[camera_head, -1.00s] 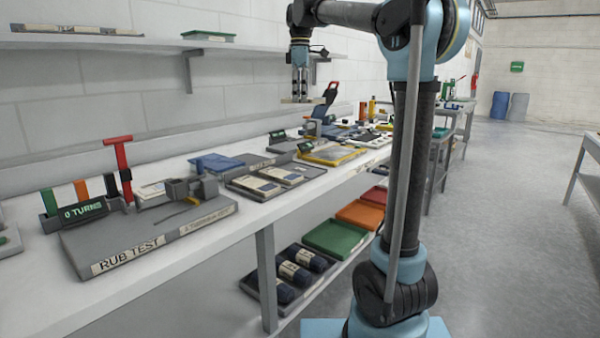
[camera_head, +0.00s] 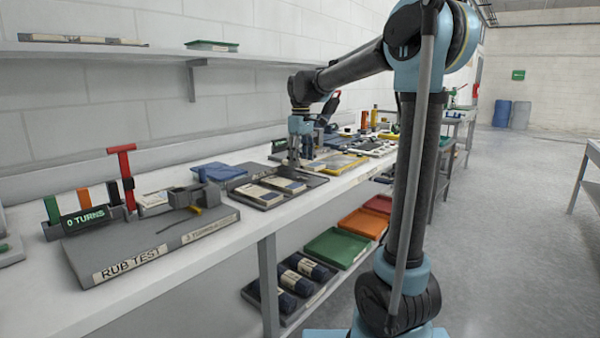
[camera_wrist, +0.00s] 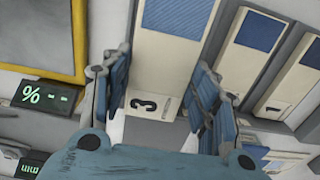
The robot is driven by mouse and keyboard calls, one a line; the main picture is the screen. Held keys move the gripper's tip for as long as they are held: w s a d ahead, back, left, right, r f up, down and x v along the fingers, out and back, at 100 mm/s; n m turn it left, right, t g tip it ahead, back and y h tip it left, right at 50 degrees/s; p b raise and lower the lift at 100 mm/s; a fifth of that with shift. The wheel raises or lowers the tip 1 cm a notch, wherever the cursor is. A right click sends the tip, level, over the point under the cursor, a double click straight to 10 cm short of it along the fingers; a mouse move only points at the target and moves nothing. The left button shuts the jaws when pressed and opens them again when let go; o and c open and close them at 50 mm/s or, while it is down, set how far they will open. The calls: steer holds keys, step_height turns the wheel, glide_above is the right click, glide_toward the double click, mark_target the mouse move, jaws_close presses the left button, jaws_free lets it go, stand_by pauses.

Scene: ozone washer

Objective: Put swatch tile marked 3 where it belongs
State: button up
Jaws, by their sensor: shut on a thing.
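The swatch tile marked 3 (camera_wrist: 158,65) is cream with a blue patch and lies between my fingers in the wrist view. My gripper (camera_wrist: 163,88) is shut on it. In the head view my gripper (camera_head: 299,160) is low over the bench, at the far right end of the dark tray (camera_head: 240,201). The tray holds two similar tiles; in the wrist view the tile marked 2 (camera_wrist: 235,75) and the tile marked 1 (camera_wrist: 288,83) lie to the right of tile 3. I cannot tell whether tile 3 touches the tray floor.
A yellow-framed panel (camera_wrist: 78,45) and a display with a percent sign (camera_wrist: 45,97) are close on the left in the wrist view. The rub test board (camera_head: 150,240) stands nearer on the bench. A wall shelf (camera_head: 100,48) hangs above.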

mark_target(301, 177)
steer(key=shift+f, duration=2.15)
steer(key=o, duration=1.2)
steer(key=shift+c, duration=0.2)
step_height(301, 177, up, 12)
steer(key=shift+r, duration=0.1)
steer(key=s+d+f+m, duration=0.3)
steer(key=s+d+f, duration=0.2)
steer(key=s+d, duration=0.4)
steer(key=s+d+f+m+t, duration=0.1)
steer(key=s+d+f+m, duration=0.2)
steer(key=s+d+f, duration=0.3)
steer(key=s+d+f+m+t, duration=0.1)
steer(key=s+d+f+m, duration=0.3)
steer(key=s+f, duration=1.2)
step_height(301, 177, down, 3)
steer(key=shift+s+d, duration=0.4)
steer(key=shift+d, duration=0.7)
